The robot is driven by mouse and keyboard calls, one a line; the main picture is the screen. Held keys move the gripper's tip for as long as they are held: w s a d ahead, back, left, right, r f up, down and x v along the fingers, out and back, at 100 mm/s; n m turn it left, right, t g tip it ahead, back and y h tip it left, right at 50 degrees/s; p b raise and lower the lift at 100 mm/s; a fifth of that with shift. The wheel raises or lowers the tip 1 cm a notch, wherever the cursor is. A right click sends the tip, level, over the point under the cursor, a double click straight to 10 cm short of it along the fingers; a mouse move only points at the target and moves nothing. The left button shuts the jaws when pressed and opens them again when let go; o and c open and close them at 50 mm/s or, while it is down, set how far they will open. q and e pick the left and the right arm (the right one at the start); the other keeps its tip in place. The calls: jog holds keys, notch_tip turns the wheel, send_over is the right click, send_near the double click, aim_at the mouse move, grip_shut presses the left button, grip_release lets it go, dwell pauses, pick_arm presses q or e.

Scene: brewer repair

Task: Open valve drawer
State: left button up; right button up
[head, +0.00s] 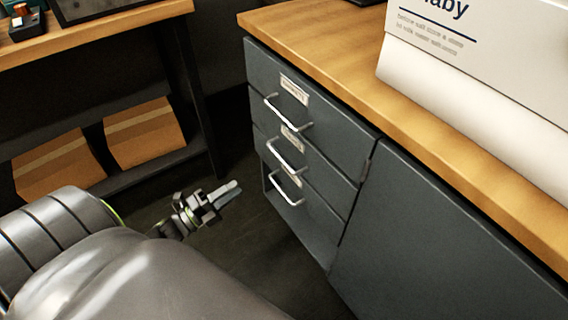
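A dark grey cabinet has a stack of three drawers, each with a silver bar handle and a small label too small to read. The top drawer (325,131), middle drawer (312,165) and bottom drawer (305,218) all look closed. I cannot tell which is the valve drawer. The top handle (286,116), middle handle (283,156) and bottom handle (284,190) stick out from the fronts. My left gripper (230,190) is left of the bottom handle, apart from it, with nothing visible in it. Its finger gap is unclear. My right gripper is out of view.
The cabinet's wooden top (330,50) carries a large white box-like unit (470,90). A plain cabinet panel (430,240) lies right of the drawers. At the left stands a wooden bench (110,30) with cardboard boxes (145,133) on its lower shelf. Dark floor between is clear.

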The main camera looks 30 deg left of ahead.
aim_at(280, 157)
pick_arm(q)
jog(key=x, duration=1.6)
jog(key=shift+w, duration=0.2)
jog(key=shift+c, duration=0.3)
grip_shut()
